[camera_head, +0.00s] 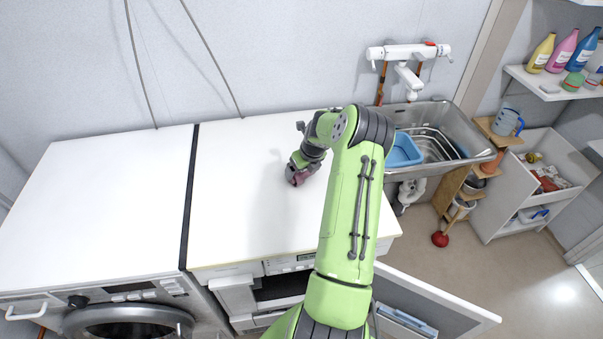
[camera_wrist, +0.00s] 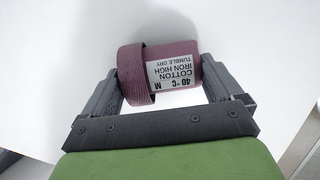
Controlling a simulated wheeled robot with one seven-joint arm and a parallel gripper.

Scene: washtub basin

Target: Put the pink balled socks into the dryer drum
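The pink balled socks (camera_wrist: 178,65) sit between the two fingers of my gripper (camera_wrist: 162,85) in the wrist view, with a white care label facing the camera. Both fingers appear to press on their sides. In the head view the socks (camera_head: 297,177) are a small dark pink shape at the end of my gripper (camera_head: 300,168), over the white top of the right-hand machine (camera_head: 250,205). I cannot tell whether they touch that top. A round door (camera_head: 130,328) shows on the left-hand machine at the bottom edge. No drum interior is visible.
A metal sink (camera_head: 465,135) with a blue basin (camera_head: 405,150) stands right of the machines. An open door panel (camera_head: 440,305) juts out at the lower right. A shelf (camera_head: 550,88) holds several bottles. The left-hand white top (camera_head: 100,210) is clear.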

